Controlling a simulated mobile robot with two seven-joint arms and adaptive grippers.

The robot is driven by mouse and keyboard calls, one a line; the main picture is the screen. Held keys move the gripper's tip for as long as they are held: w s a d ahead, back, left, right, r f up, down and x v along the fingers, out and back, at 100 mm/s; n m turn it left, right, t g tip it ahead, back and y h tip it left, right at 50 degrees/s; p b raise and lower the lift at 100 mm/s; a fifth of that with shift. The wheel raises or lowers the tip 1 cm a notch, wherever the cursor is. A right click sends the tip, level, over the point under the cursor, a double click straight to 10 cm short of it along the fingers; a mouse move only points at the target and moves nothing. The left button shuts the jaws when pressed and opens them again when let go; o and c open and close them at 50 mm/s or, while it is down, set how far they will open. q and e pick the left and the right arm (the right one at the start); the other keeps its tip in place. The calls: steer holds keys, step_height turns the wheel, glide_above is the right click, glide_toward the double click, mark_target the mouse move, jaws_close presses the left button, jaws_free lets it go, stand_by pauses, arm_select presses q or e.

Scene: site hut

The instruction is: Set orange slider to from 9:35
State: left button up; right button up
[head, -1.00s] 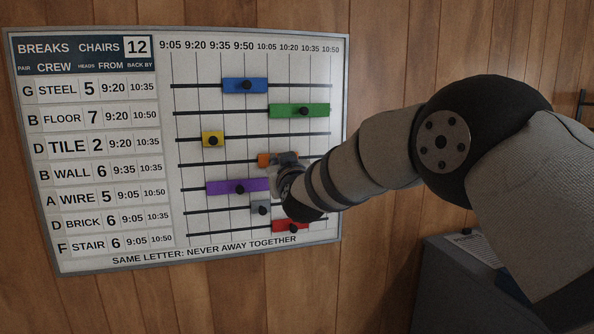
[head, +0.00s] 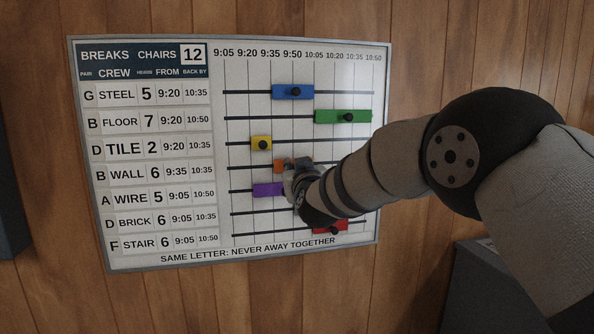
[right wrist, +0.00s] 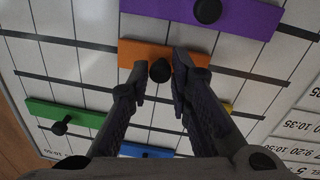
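The orange slider (head: 278,167) sits on the WALL row of the board. Its left end shows close to the 9:35 line, roughly under the left end of the blue slider; my gripper hides much of the rest in the head view. In the right wrist view, turned about upside down, the orange slider (right wrist: 135,53) shows its black knob (right wrist: 160,71) between my fingertips. My left gripper is not in view.
The whiteboard (head: 240,262) hangs on a wood-panel wall. Nearby are the yellow slider (head: 261,143) above and purple slider (head: 268,190) below. The blue slider (head: 293,92), green slider (head: 343,117) and red slider (head: 330,228) are farther off. A grey cabinet (head: 480,290) stands at lower right.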

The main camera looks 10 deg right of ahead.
steer(key=shift+o, duration=0.8)
steer(key=shift+w, duration=0.1)
steer(key=shift+f, duration=0.1)
steer(key=s, duration=1.2)
steer(key=s+d+f+g, duration=0.1)
steer(key=s+f+g, duration=0.25)
steer(key=f, duration=0.85)
steer(key=s+d+f+g, duration=0.25)
steer(key=s+f, duration=0.25)
steer(key=f, duration=0.7)
steer(key=s+d+f+g, duration=0.1)
steer(key=s+f+g, duration=0.4)
steer(key=s+f, duration=0.65)
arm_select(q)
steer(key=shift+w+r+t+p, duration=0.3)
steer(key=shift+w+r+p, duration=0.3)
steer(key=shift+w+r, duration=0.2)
arm_select(e)
steer(key=s+d+f+g, duration=0.1)
steer(key=s+f+g, duration=0.2)
steer(key=s, duration=0.8)
steer(key=s+d+f+m+g, duration=0.1)
steer(key=s+f+g, duration=0.2)
steer(key=s, duration=0.9)
steer(key=s+d+f+g+y, duration=0.1)
steer(key=s+f+g, duration=0.2)
steer(key=s, duration=0.9)
steer(key=shift+d+f+m+g, duration=0.2)
steer(key=shift+f+m+g, duration=0.1)
